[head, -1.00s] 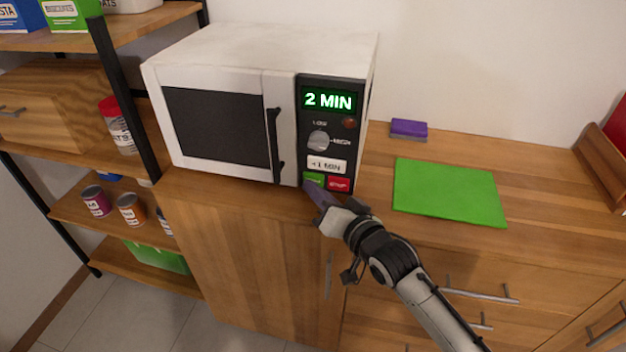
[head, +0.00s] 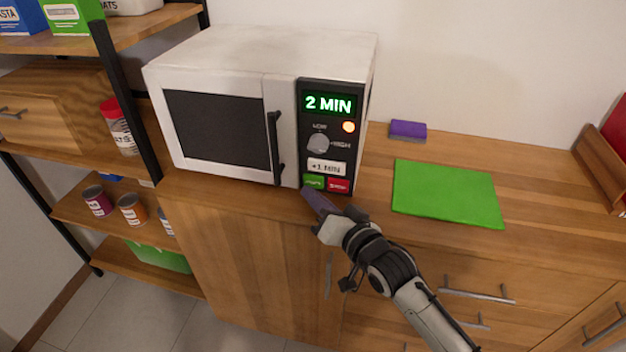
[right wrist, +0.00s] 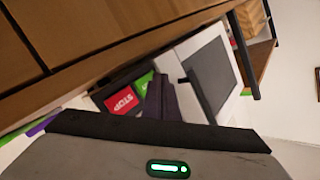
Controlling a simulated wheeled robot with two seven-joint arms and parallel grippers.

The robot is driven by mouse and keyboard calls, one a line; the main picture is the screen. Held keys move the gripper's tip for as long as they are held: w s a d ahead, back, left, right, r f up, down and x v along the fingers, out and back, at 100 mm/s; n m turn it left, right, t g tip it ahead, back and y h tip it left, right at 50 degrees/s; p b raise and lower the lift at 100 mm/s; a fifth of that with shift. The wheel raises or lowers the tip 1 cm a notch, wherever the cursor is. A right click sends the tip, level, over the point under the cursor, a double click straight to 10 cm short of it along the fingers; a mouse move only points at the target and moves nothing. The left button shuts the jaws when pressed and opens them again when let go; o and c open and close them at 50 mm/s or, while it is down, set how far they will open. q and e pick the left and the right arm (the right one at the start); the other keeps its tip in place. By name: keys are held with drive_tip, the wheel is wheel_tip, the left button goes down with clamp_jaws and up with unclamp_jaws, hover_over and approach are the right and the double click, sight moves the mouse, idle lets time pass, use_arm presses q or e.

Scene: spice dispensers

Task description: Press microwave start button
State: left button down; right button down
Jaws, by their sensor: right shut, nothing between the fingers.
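The white microwave (head: 215,60) stands on the wooden counter with its door shut. The green start button (head: 314,182) is at the bottom of the panel, left of the red stop button (head: 338,186). My right gripper (head: 309,193) is shut and empty, its tip just below the green button; I cannot tell whether they touch. In the right wrist view the fingers (right wrist: 158,98) are together beside the green button (right wrist: 144,80) and the red STOP button (right wrist: 122,102). My left gripper is out of view.
A green mat (head: 448,192) and a purple sponge (head: 408,130) lie on the counter right of the microwave. A shelf with cans (head: 132,210) stands at the left. The microwave's dark door handle (head: 275,145) sticks out left of the panel.

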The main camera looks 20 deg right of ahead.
drive_tip(key=shift+s+a+r+p, duration=0.1)
drive_tip(key=shift+s+a+p, duration=0.2)
drive_tip(key=shift+s+p, duration=0.15)
drive_tip(key=s+a, duration=0.1)
drive_tip(key=s+a+p, duration=0.1)
drive_tip(key=s, duration=0.1)
drive_tip(key=shift+s+a, duration=0.1)
drive_tip(key=shift+s, duration=0.05)
idle(0.7)
